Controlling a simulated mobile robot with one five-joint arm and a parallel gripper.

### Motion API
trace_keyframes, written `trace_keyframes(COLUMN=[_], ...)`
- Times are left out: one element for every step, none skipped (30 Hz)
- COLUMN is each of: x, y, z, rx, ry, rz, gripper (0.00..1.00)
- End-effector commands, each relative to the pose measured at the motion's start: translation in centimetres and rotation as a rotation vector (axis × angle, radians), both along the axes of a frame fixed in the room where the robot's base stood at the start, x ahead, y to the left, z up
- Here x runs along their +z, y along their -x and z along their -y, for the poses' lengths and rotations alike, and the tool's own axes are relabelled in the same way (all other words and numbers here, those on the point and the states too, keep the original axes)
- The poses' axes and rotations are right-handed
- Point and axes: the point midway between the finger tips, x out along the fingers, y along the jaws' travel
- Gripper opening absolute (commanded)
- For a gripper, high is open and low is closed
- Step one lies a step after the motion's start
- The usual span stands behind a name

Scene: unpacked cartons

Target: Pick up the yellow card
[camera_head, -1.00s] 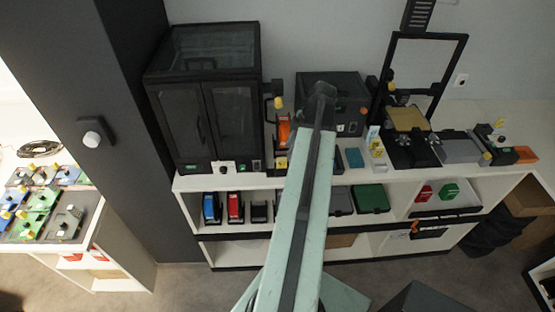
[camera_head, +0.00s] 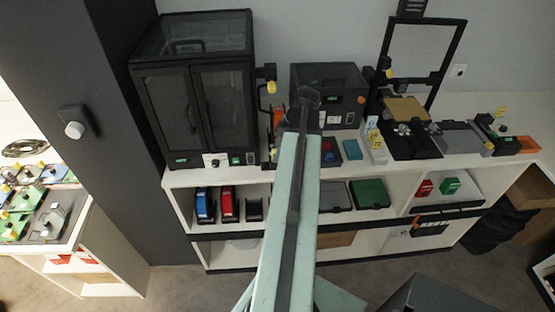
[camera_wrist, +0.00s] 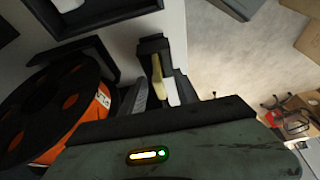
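Small yellow cards or labels (camera_head: 376,139) stand in a white holder on the white counter, right of my arm in the head view. I cannot tell which is the yellow card. My gripper (camera_head: 308,98) is at the far end of my pale green arm, left of the yellow pieces and in front of the dark box. Its fingers are not clear there. In the wrist view a pale yellow strip (camera_wrist: 158,76) shows in a black upright part beyond my gripper's body. I cannot tell whether it is the card or whether anything is held.
An orange spool (camera_wrist: 85,125) lies close at the left of the wrist view. A dark cabinet (camera_head: 197,95) stands left on the counter, a dark box (camera_head: 338,82) behind my gripper, and a printer frame (camera_head: 461,45) to the right. Coloured bins (camera_head: 369,194) sit on the shelf below.

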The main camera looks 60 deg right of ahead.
Motion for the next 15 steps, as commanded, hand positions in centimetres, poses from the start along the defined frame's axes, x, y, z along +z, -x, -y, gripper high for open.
trace_keyframes(x=[0.07,0.06,0.07,0.07,0.07,0.07,0.07,0.07,0.07,0.07,0.07,0.07,0.08,0.12,0.23], y=[0.01,0.02,0.02,0.02,0.04,0.04,0.04,0.04,0.05,0.05,0.05,0.06,0.07,0.07,0.07], z=[0.01,0.02,0.02,0.02,0.02,0.02,0.03,0.03,0.04,0.04,0.04,0.03,0.04,0.04,0.04], rx=[0.000,0.000,0.000,0.000,0.000,-0.001,-0.001,-0.001,-0.001,-0.001,-0.001,-0.001,-0.001,-0.001,-0.001], ry=[0.000,0.000,0.000,0.000,0.000,0.000,0.000,0.000,0.000,0.000,0.000,0.000,0.000,0.000,0.000], rz=[0.000,0.000,0.000,0.000,0.000,0.000,0.000,0.000,0.000,0.000,0.000,0.000,0.000,0.000,0.000], gripper=[0.26,0.18,0.07,0.00,0.00,0.00,0.00,0.00,0.00,0.00,0.00,0.00,0.00,0.00,0.00])
